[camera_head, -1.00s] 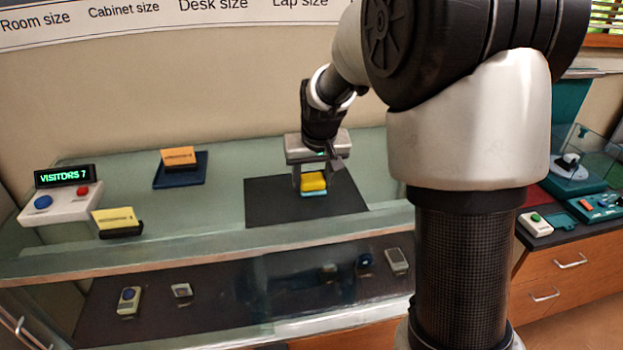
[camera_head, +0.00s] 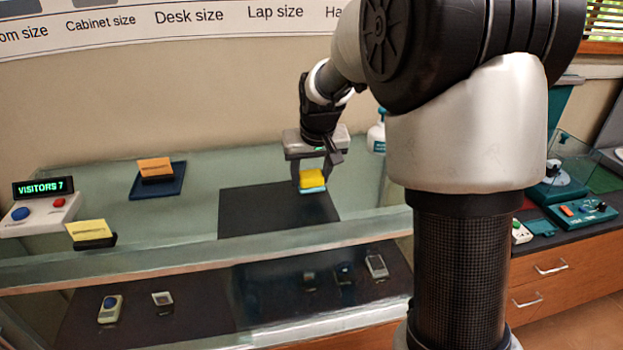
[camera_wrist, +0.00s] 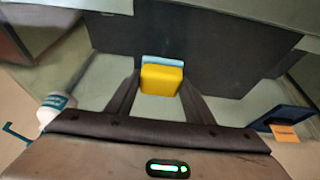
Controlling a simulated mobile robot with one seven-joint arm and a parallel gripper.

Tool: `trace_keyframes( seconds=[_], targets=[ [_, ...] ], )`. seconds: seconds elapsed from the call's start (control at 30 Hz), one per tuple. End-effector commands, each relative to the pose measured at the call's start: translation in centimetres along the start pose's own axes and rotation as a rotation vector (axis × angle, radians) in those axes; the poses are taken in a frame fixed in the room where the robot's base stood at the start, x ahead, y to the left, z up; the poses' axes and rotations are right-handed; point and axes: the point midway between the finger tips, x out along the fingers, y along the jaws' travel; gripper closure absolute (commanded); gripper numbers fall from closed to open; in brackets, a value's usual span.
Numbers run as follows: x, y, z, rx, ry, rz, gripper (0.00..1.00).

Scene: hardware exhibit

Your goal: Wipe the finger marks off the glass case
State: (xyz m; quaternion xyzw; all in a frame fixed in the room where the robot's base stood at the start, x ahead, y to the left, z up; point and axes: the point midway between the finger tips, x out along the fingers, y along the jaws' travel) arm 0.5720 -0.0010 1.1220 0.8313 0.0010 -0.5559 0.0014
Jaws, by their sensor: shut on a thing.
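My gripper (camera_head: 312,181) is shut on a yellow sponge (camera_head: 312,178) with a light blue layer on its underside. The sponge is over the right part of a dark mat (camera_head: 262,210) on top of the glass case (camera_head: 150,240); I cannot tell whether it touches. In the wrist view the sponge (camera_wrist: 162,80) sits between the two fingers, its blue layer on the far side. Finger marks are not discernible on the glass.
A visitor counter (camera_head: 45,205), a yellow card on a black stand (camera_head: 92,233) and a blue tray (camera_head: 158,182) with an orange card stand on the left. A white spray bottle (camera_head: 377,138) is behind my arm. Old devices lie inside the case.

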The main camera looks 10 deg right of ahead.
Motion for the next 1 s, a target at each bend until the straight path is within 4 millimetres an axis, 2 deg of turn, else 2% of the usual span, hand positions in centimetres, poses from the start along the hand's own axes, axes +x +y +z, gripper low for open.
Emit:
trace_keyframes(
  seconds=[0.03,0.5,1.0],
  targets=[
    [-0.8,0.1,-0.4,0.001,0.001,0.001,0.73],
    [-4.3,0.1,-2.0,0.001,0.001,0.001,0.73],
    [-4.5,0.1,-2.1,0.001,0.001,0.001,0.73]
  ],
)
